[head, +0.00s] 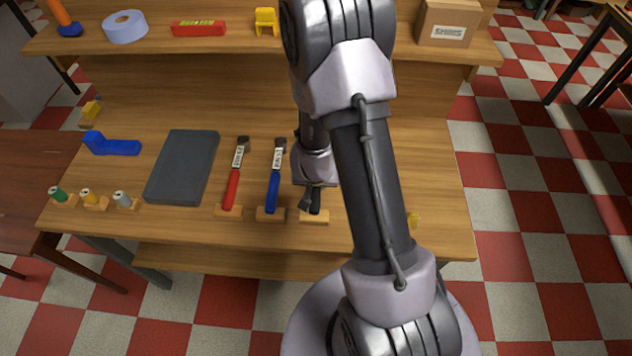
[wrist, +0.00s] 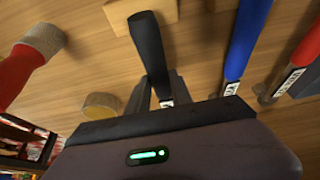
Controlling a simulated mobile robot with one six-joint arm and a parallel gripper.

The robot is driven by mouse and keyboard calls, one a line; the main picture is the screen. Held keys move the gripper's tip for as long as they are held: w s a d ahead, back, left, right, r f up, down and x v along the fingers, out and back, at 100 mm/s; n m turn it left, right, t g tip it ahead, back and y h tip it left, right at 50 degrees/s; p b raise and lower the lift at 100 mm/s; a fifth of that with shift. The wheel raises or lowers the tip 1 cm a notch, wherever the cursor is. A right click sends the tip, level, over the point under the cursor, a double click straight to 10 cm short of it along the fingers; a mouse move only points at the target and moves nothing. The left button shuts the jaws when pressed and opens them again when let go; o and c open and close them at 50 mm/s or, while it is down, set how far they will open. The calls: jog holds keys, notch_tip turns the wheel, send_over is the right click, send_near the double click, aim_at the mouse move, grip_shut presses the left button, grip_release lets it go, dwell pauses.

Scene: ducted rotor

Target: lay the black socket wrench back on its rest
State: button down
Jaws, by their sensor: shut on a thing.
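My gripper (head: 313,197) is shut on the black socket wrench (head: 316,203) over the front right of the workbench. Its jaws and the wrench's black handle (wrist: 149,45) also show in the wrist view. My gripper hides most of the wrench's head. A light wooden rest (head: 314,216) sits at the near end of the black handle. In the wrist view the handle's end overlaps the edge of this wooden block (wrist: 160,12). I cannot tell whether they touch.
Left of my gripper, a blue-handled wrench (head: 273,190) and a red-handled wrench (head: 232,187) lie on similar rests. A dark grey slab (head: 182,168) lies farther left. A shelf (head: 210,48) runs along the back.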

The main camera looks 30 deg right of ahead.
jog(key=shift+f, duration=0.4)
jog(key=c, duration=1.1)
grip_release()
jog(key=shift+o, duration=0.2)
